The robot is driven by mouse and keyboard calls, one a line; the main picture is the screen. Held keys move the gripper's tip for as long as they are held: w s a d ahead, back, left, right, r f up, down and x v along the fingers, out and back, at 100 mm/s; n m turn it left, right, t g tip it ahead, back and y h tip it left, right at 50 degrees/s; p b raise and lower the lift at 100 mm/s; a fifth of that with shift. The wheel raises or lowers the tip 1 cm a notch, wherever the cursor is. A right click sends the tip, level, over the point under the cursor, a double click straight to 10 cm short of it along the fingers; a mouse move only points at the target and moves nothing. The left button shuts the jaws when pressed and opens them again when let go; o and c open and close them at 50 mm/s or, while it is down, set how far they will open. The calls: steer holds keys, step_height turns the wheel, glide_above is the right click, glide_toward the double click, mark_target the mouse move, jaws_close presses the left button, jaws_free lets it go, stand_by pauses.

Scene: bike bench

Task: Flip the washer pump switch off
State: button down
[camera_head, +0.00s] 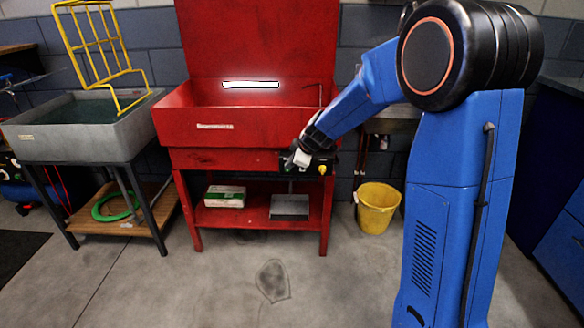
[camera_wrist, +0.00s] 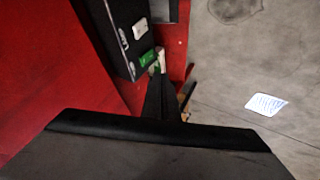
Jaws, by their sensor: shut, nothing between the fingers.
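The red parts washer (camera_head: 215,125) stands open-lidded at the back wall. A small black switch box (camera_head: 322,160) sits at its front right corner and bears a yellow spot. In the wrist view the switch box (camera_wrist: 118,15) shows a white piece (camera_wrist: 139,29) and a green part (camera_wrist: 146,58), with a small pale lever-like piece (camera_wrist: 161,61) beside it. My gripper (camera_head: 297,160) is at the box, partly covering it. In the wrist view my gripper (camera_wrist: 160,76) is shut and empty, its tips close to the green part. I cannot tell whether they touch or how the switch is set.
A grey sink (camera_head: 85,140) with a yellow rack stands at the left. A yellow bucket (camera_head: 376,208) is on the floor right of the washer. The washer's lower shelf (camera_head: 255,217) holds a box and a grey tray.

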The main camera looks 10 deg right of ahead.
steer(key=w+r+v, duration=0.1)
steer(key=v, duration=0.7)
steer(key=shift+w+d, duration=0.15)
steer(key=shift+d, duration=0.15)
steer(key=shift+r, duration=0.1)
steer(key=s+d+m+h, duration=0.1)
steer(key=s+m, duration=0.3)
steer(key=s, duration=1.1)
steer(key=s+d+m+g+h, duration=0.1)
steer(key=s+d+m, duration=0.2)
steer(key=s, duration=1.2)
steer(key=s+d+m+g+h, duration=0.1)
steer(key=s+m, duration=0.5)
steer(key=s, duration=0.9)
steer(key=shift+d+r+m, duration=0.2)
steer(key=shift+d+m, duration=0.1)
steer(key=shift+d, duration=0.1)
